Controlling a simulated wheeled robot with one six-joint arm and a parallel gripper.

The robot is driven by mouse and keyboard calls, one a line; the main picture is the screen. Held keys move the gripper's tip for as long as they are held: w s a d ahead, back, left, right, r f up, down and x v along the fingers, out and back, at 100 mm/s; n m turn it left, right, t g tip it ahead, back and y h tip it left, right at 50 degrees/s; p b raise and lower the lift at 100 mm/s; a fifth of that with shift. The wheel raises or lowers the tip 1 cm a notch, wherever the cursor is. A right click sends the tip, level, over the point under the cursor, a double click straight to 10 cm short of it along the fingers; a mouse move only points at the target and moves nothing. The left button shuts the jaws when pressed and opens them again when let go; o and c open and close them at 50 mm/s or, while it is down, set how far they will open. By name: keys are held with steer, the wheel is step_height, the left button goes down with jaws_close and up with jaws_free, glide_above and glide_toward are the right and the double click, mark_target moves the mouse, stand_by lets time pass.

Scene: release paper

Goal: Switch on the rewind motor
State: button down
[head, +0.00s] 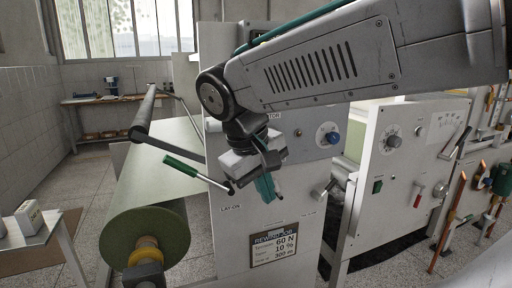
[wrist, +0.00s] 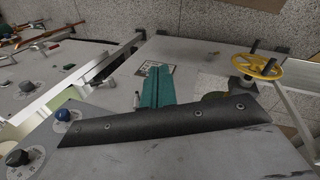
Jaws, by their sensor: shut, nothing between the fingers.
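My gripper (head: 266,192) is shut and empty, its teal fingers pointing down in front of the pale rewinder panel (head: 228,233). In the wrist view the shut fingers (wrist: 157,84) lie over part of the panel's label plate. I cannot tell which control is the rewind motor switch; my gripper and arm hide part of the panel.
A green-handled lever (head: 196,172), marked LAY-ON, is close left of my gripper. A blue knob (head: 327,134) is up right. A green paper roll (head: 146,238) is at lower left. A second panel (head: 398,150) stands right. A yellow handwheel (wrist: 258,66) shows in the wrist view.

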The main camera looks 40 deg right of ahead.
steer(key=w+r+h, duration=0.3)
steer(key=w+r, duration=0.1)
steer(key=w, duration=0.6)
steer(key=w+r+m+h, duration=0.1)
steer(key=w+r+h, duration=0.3)
steer(key=w, duration=0.6)
steer(key=shift+d+r+m, duration=0.15)
steer(key=shift+d+m, duration=0.15)
steer(key=x, duration=1.4)
steer(key=shift+s, duration=0.2)
